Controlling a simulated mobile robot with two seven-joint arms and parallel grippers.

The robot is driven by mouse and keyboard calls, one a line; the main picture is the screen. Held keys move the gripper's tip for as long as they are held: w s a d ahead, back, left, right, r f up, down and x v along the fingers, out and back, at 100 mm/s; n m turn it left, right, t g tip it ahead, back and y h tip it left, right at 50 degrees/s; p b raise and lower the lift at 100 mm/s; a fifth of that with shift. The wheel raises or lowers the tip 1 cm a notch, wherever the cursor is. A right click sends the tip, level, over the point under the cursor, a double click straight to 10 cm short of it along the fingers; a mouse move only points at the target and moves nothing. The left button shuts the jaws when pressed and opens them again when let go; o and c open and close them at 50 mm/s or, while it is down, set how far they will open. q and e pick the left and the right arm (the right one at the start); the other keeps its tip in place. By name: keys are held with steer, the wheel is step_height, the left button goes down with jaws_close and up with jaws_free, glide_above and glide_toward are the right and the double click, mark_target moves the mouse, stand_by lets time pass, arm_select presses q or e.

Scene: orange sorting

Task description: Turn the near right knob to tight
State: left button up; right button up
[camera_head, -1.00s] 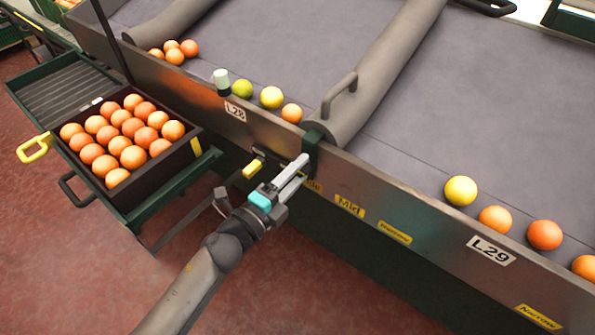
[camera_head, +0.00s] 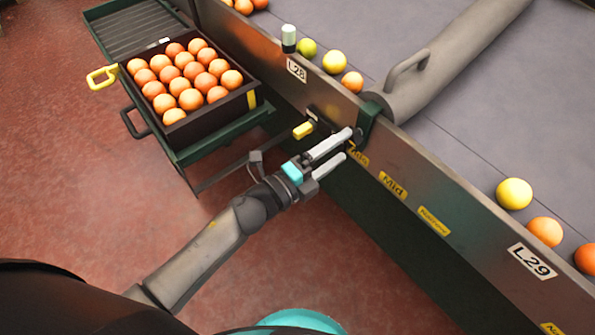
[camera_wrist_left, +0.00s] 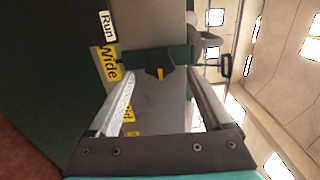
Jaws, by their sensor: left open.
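My left gripper (camera_head: 347,145) is open at the metal side wall of the conveyor, pointing at the green bracket below the grey roller's end. In the left wrist view, a dark knob (camera_wrist_left: 158,71) with a yellow mark sits between and just beyond the open fingers (camera_wrist_left: 160,82). I cannot tell whether they touch it. In the head view the knob is not clearly seen. Yellow labels run along the wall: Wide (camera_wrist_left: 107,63), Mid (camera_head: 393,186) and one reading roughly Narrow (camera_head: 433,221). No label reading tight is legible. My right gripper is not in view.
A crate (camera_head: 222,109) of oranges stands on a green rack at left. Oranges and yellow fruit (camera_head: 514,194) lie on the grey belt. A grey roller (camera_head: 450,62) crosses it. The red floor below is open.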

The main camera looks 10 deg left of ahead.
arm_select(q)
steer(key=p+v, duration=0.1)
steer(key=v, duration=1.1)
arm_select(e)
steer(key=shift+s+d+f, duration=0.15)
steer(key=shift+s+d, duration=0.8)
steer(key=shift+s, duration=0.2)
